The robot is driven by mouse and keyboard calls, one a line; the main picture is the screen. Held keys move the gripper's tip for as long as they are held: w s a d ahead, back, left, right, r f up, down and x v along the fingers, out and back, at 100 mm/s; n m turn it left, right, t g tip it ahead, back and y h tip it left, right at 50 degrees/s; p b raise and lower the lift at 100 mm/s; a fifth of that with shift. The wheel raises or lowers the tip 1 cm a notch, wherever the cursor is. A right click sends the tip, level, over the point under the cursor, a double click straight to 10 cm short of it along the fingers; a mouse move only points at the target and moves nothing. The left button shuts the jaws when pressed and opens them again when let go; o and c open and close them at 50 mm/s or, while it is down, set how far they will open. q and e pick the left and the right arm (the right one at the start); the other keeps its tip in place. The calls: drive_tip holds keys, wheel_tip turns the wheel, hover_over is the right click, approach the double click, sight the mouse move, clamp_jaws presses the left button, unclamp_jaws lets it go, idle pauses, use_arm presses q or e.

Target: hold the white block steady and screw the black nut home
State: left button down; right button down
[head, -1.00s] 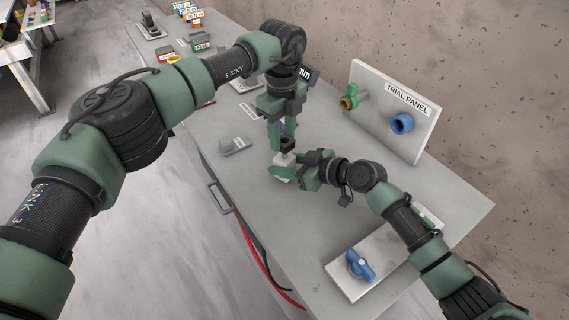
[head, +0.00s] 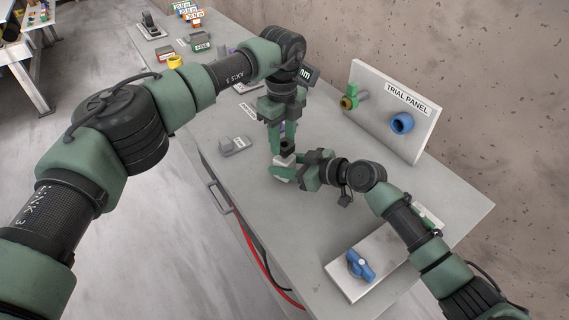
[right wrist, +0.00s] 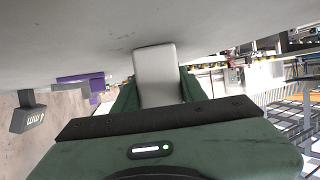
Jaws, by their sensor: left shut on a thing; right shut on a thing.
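The white block (head: 283,160) is near the middle of the slab. My right gripper (head: 290,173), coming in from the right, is shut on it. In the right wrist view the white block (right wrist: 157,75) stands between the two green fingers. The black nut (head: 286,147) is at the top of the block. My left gripper (head: 283,142) points down from above and is shut on the nut. The fingers hide part of the nut, and its thread and any gap to the block cannot be made out.
A grey labelled block (head: 235,146) lies to the left. The trial panel (head: 392,108) with green and blue fittings stands behind, to the right. A plate with a blue valve handle (head: 360,265) is at the front right. The slab between is mostly clear.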

use_arm(q)
drive_tip(key=shift+f, duration=0.5)
drive_tip(key=shift+f, duration=0.25)
idle(0.3)
drive_tip(key=shift+f, duration=0.2)
idle(0.3)
drive_tip(key=shift+w+d+m, duration=0.1)
drive_tip(key=shift+m, duration=2.2)
drive_tip(key=shift+d+m, duration=0.15)
drive_tip(key=shift+m, duration=2.15)
drive_tip(key=shift+d+r+m, duration=0.1)
drive_tip(key=shift+d+m, duration=0.05)
drive_tip(key=shift+m, duration=2.05)
drive_tip(key=shift+d+m, duration=0.1)
drive_tip(key=shift+m, duration=2.1)
